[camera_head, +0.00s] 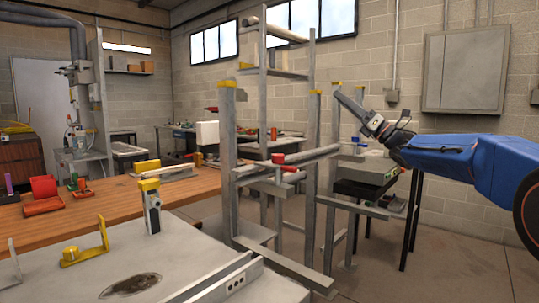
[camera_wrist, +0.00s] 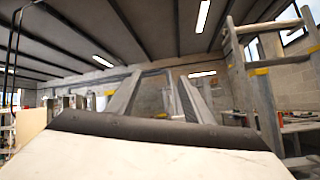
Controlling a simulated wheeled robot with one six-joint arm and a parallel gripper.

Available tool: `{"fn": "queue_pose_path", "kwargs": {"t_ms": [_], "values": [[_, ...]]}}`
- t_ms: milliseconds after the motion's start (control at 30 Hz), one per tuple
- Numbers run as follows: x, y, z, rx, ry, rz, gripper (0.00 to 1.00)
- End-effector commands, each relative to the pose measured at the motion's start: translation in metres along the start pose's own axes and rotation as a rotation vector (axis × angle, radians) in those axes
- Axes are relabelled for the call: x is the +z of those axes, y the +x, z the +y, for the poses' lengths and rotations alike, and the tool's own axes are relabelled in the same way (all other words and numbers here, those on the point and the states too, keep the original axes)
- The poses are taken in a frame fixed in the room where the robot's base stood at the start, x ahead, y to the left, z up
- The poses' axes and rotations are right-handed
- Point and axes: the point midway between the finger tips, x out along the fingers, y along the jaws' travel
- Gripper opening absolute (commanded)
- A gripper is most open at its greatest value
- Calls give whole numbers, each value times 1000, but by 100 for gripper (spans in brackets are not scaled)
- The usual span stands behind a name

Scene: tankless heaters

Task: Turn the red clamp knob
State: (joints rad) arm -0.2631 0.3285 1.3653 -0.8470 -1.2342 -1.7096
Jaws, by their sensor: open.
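A small red knob (camera_head: 278,158) sits on the horizontal bar of the grey metal frame (camera_head: 229,125), near the middle of the head view. It is small there and its exact shape is hard to tell. My gripper (camera_head: 347,93) is at the right, above and to the right of the knob and well apart from it. Its fingers point up and to the left. In the wrist view my gripper's two grey fingers (camera_wrist: 159,77) stand apart with nothing between them. The knob is not seen in the wrist view, which faces the ceiling and upper wall.
A grey table (camera_head: 185,255) with a yellow bracket (camera_head: 84,246) fills the lower left. Frame uprights stand around the knob's bar. A dark stand (camera_head: 358,188) is below my arm. Floor is clear at lower right.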

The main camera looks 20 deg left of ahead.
Motion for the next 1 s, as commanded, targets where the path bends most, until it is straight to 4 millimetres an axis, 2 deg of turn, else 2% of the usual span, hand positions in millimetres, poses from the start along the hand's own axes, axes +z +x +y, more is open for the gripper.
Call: {"fn": "queue_pose_path", "kwargs": {"t_ms": [100, 233, 367, 467, 633, 767, 867, 1000], "values": [[35, -9, -28, -189, 79, -146, 46], [59, -34, -62, -396, 197, -288, 46], [66, -69, -91, -595, 350, -407, 46], [57, -100, -107, -741, 491, -482, 46], [19, -151, -120, -962, 769, -572, 46], [-24, -181, -112, -1100, 1014, -608, 46], [-63, -195, -94, -1184, 1220, -612, 46], [-115, -201, -55, -1257, 1527, -587, 46]]}}
